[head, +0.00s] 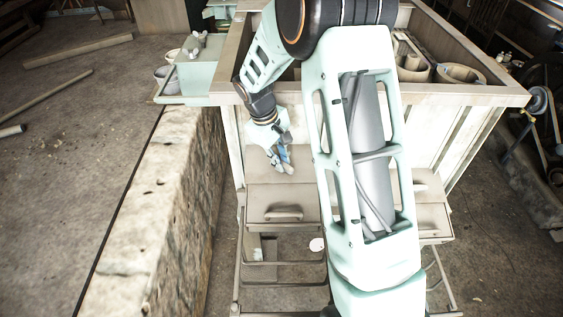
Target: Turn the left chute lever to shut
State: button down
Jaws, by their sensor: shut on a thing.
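My gripper (282,160) is at the upper part of the left chute, left of the forearm, pointing down. Its fingers are close together on the left chute lever, which is mostly hidden between them. The left chute (255,198) is a grey-brown sloped box on the front of the wooden hopper (232,150). A curved handle (284,212) sits on its lower front face, below my gripper and apart from it. The lever's exact angle cannot be told. The right chute (432,212) is partly hidden behind my arm.
A rough stone wall (165,190) runs along the left of the hopper. A pale green tray (185,88) with pots juts out at the upper left. Round containers (460,75) sit inside the hopper's right side. Metal rails (285,284) stand below the chutes. Belt machinery (540,110) is at the right.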

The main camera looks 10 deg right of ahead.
jog(key=n+t+b, duration=0.1)
jog(key=n, duration=0.3)
jog(key=shift+s+a+h, duration=0.1)
jog(key=shift+h, duration=0.2)
jog(key=shift+n+t+b, duration=0.4)
jog(key=shift+n+b, duration=0.05)
jog(key=shift+n, duration=1.25)
jog(key=c, duration=1.9)
grip_release()
jog(key=v, duration=1.2)
jog(key=shift+s+a, duration=0.1)
jog(key=shift+a, duration=0.1)
